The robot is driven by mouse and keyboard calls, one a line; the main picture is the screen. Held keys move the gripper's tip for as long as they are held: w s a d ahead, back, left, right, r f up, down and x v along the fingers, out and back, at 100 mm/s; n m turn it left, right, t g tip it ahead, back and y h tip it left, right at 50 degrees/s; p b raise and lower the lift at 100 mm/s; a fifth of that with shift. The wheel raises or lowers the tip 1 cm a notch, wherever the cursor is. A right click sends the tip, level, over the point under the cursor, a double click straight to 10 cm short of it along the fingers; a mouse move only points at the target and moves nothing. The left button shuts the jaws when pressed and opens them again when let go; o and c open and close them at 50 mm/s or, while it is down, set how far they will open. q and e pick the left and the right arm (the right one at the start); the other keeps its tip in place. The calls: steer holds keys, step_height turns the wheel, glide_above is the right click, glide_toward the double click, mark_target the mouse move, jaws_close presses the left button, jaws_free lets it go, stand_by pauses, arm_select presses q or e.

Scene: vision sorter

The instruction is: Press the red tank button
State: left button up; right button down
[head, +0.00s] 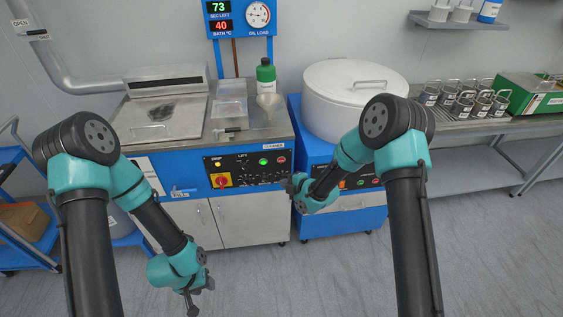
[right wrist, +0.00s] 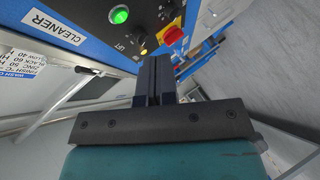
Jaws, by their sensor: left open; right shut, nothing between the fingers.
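The cleaner's black panel (head: 240,172) carries a lit green button (head: 263,162) with a small red button (head: 282,160) right of it. The right machine's panel also has a small red button (head: 376,181). I cannot read which is labelled tank. My right gripper (head: 291,187) is shut and empty, just below and right of the cleaner's red button. In the right wrist view its closed fingers (right wrist: 153,70) stand apart from the panel; the green button shows there, the red button beside it does not. My left gripper (head: 194,299) is open, hanging low above the floor.
A red-and-yellow rotary switch (head: 222,181) sits on the cleaner panel. A lidded white round tank (head: 330,110) tops the right machine. A blue cart (head: 15,215) is at left. The floor in front is clear.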

steer(key=shift+w+a, duration=0.2)
steer(key=shift+w, duration=1.95)
steer(key=shift+w+a, duration=0.15)
steer(key=shift+w, duration=2)
steer(key=shift+w, duration=0.85)
steer(key=shift+s, duration=0.85)
steer(key=shift+s+d, duration=0.2)
steer(key=shift+s, duration=2.3)
